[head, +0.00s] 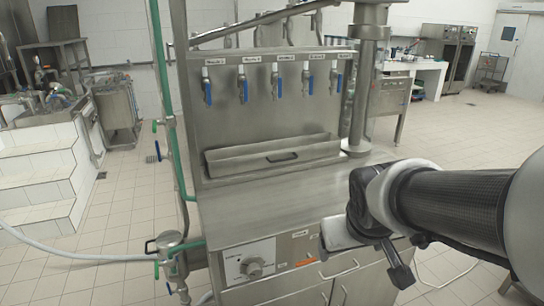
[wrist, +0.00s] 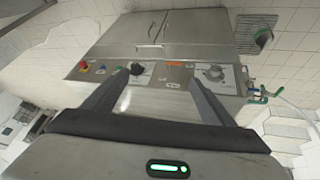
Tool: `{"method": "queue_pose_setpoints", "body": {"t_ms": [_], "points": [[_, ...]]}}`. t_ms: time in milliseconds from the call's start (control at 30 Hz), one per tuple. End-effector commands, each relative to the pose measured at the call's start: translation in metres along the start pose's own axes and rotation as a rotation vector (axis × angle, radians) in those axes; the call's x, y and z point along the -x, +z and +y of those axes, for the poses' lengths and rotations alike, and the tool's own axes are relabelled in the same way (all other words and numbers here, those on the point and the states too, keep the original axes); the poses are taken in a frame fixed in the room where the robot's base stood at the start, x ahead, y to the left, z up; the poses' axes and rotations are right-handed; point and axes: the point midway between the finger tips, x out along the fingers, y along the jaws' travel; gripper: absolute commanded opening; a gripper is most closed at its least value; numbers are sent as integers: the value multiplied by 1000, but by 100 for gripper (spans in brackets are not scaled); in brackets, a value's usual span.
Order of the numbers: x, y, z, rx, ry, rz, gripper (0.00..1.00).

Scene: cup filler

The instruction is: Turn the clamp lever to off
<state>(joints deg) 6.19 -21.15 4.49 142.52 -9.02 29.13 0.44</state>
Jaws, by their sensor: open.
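The front control panel (head: 290,255) of the steel filler carries a grey round knob (head: 252,268) on a white plate; it also shows in the wrist view (wrist: 215,72). A small black lever or knob (wrist: 137,68) sits on the panel beside the left fingertip in the wrist view. It seems to be the clamp lever, but its label is too small to read, and my arm hides it in the head view. My gripper (wrist: 158,72) is open, its two fingers pointing at the panel with nothing held between them. I cannot tell whether a finger touches the lever.
A red and yellow stop button (wrist: 84,66) sits left on the panel in the wrist view. Cabinet doors (head: 350,287) lie below the panel. Several blue-handled valves (head: 308,82) line the back plate. A green pipe (head: 172,110) runs up the machine's left side.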

Motion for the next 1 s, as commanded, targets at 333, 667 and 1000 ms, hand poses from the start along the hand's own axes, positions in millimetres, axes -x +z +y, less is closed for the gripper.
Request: {"method": "queue_pose_setpoints", "body": {"t_ms": [333, 667, 1000], "points": [[-243, 26, 26, 286, -47, 236, 78], [-341, 73, -25, 196, -306, 767, 78], [-322, 77, -21, 3, -332, 1077, 78]]}}
